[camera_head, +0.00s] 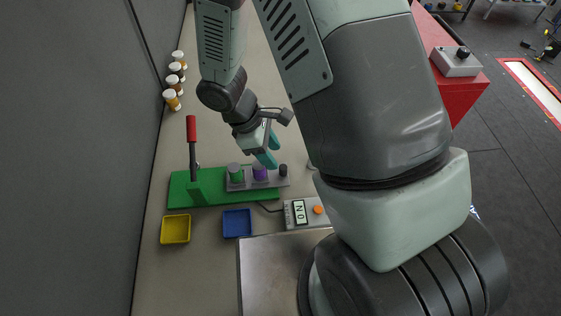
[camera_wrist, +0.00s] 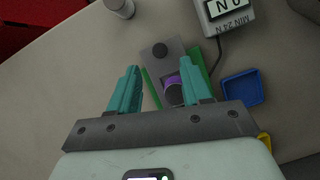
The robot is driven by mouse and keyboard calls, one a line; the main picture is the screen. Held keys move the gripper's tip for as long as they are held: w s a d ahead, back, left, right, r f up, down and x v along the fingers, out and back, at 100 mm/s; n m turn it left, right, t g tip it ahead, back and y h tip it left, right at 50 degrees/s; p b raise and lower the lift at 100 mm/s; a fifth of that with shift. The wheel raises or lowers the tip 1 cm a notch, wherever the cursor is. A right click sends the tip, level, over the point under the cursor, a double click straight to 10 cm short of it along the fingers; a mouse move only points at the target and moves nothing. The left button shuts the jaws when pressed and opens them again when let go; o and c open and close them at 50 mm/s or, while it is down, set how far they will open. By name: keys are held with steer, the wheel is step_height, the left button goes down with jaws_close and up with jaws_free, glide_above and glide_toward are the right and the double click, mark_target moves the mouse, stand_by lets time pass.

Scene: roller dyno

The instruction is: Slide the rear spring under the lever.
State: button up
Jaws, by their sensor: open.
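A green base (camera_head: 205,197) on the table carries an upright lever with a red handle (camera_head: 191,129) at its left part. A grey slide (camera_head: 272,184) lies on the base to the right of the lever. On it stand a green cylinder (camera_head: 235,171), a purple cylinder (camera_head: 260,173) and a dark knob (camera_head: 283,170); I cannot tell which is the rear spring. My gripper (camera_head: 271,152) is open above the slide, near the purple cylinder. In the wrist view the purple cylinder (camera_wrist: 173,92) shows between the fingers (camera_wrist: 160,68), nearer the right one. The green cylinder is hidden there.
A force meter (camera_head: 303,213) reading 0 N, with an orange button, stands at the front right. A yellow tray (camera_head: 164,229) and a blue tray (camera_head: 237,236) sit in front of the base. Several white-capped bottles (camera_head: 175,76) line the back left. A metal plate (camera_head: 270,270) lies in front.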

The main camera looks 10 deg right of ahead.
mark_target(281, 166)
steer(key=x, duration=0.6)
steer(key=shift+d+f, duration=0.1)
steer(key=shift+d, duration=0.05)
jaws_close()
